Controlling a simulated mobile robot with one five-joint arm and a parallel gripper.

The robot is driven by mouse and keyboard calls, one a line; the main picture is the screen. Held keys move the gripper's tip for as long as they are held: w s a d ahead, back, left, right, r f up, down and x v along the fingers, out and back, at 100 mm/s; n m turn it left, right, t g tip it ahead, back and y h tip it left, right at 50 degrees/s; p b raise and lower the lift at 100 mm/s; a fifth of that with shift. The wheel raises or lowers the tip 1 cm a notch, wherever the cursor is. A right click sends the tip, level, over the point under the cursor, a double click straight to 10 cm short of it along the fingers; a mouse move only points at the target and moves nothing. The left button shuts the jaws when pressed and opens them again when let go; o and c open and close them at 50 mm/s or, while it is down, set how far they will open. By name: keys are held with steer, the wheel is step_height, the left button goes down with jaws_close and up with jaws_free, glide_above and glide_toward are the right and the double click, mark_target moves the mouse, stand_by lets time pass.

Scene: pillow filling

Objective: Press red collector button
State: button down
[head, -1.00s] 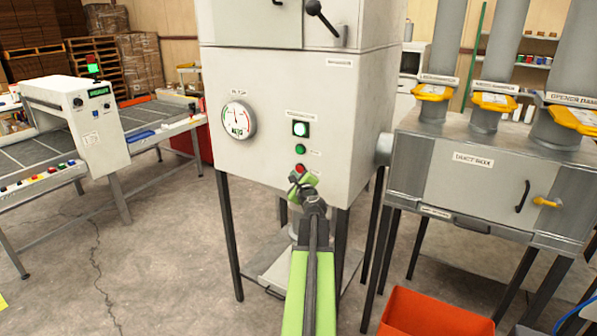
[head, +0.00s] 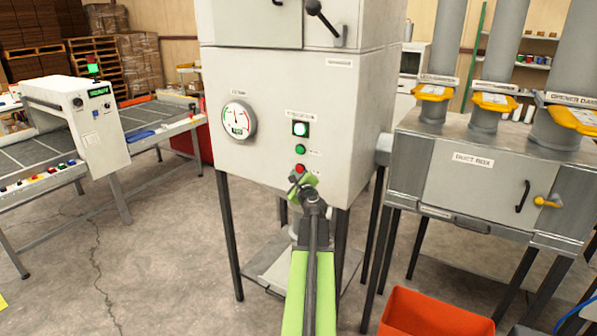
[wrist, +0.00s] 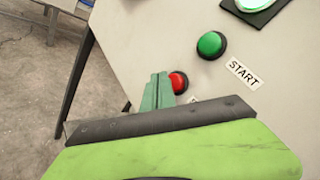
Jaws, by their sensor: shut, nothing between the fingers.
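The red button (head: 300,168) sits low on the front of the white collector cabinet (head: 270,80), below a green button (head: 300,149). In the wrist view the red button (wrist: 178,82) shows just beyond and right of the fingertips of my gripper (wrist: 158,82). My gripper (head: 296,184) is shut and empty, just below the red button in the head view. The fingertips look very close to the button; I cannot tell whether they touch it. The green button (wrist: 211,45) has a START label beside it; the label near the red button is mostly hidden by my gripper.
A duct box (head: 470,185) with a yellow lever stands right. An orange bin (head: 435,312) is on the floor. A machine with a conveyor (head: 95,125) stands left.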

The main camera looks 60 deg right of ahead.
steer(key=shift+d, duration=0.1)
steer(key=shift+d, duration=0.3)
steer(key=shift+d, duration=0.55)
stand_by(0.5)
steer(key=shift+a, duration=0.95)
steer(key=shift+a, duration=0.1)
steer(key=a, duration=0.4)
steer(key=shift+a, duration=0.4)
stand_by(0.5)
